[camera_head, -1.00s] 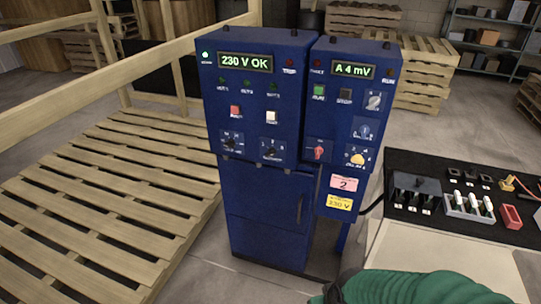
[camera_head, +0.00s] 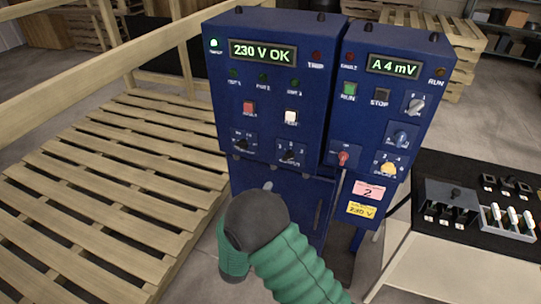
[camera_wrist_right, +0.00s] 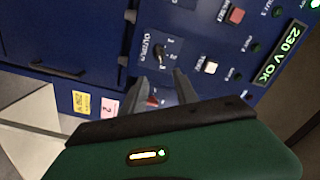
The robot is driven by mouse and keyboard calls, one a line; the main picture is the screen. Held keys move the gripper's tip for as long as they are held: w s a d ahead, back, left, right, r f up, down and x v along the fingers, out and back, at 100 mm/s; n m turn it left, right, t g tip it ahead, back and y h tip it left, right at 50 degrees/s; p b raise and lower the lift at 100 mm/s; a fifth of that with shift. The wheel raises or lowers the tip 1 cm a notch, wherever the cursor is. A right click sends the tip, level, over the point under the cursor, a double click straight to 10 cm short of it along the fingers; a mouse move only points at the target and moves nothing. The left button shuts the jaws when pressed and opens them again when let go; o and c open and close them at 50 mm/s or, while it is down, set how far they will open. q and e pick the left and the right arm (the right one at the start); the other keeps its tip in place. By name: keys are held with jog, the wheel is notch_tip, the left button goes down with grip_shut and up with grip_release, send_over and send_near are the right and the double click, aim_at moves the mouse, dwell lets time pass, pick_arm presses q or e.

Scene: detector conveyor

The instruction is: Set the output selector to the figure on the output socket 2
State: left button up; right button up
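The output selector (camera_head: 289,152), a small dark knob on a plate, sits low on the left blue cabinet under a white button. In the wrist view the knob (camera_wrist_right: 160,52) carries the word OUTPUT and small figures; its exact setting is unclear. A pink label (camera_head: 367,191) with a large 2 is on the right cabinet; it also shows in the wrist view (camera_wrist_right: 108,108). My right gripper (camera_wrist_right: 159,76) is open and empty, its two dark fingers apart and pointing towards the selector. My left gripper is not in view.
Another dark knob (camera_head: 243,143) is left of the selector, and a red knob (camera_head: 343,158) is on the right cabinet. A yellow 230 V label (camera_head: 361,210) is under the pink one. A black-topped table (camera_head: 450,245) stands right; wooden pallets (camera_head: 110,190) lie left.

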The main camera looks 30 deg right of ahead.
aim_at(288, 160)
jog(key=p+x, duration=0.1)
jog(key=x, duration=1.5)
jog(key=shift+d+p, duration=0.15)
jog(key=shift+p, duration=0.2)
jog(key=shift+w+f, duration=0.1)
jog(key=shift+w, duration=0.1)
jog(key=shift+s, duration=0.1)
grip_shut()
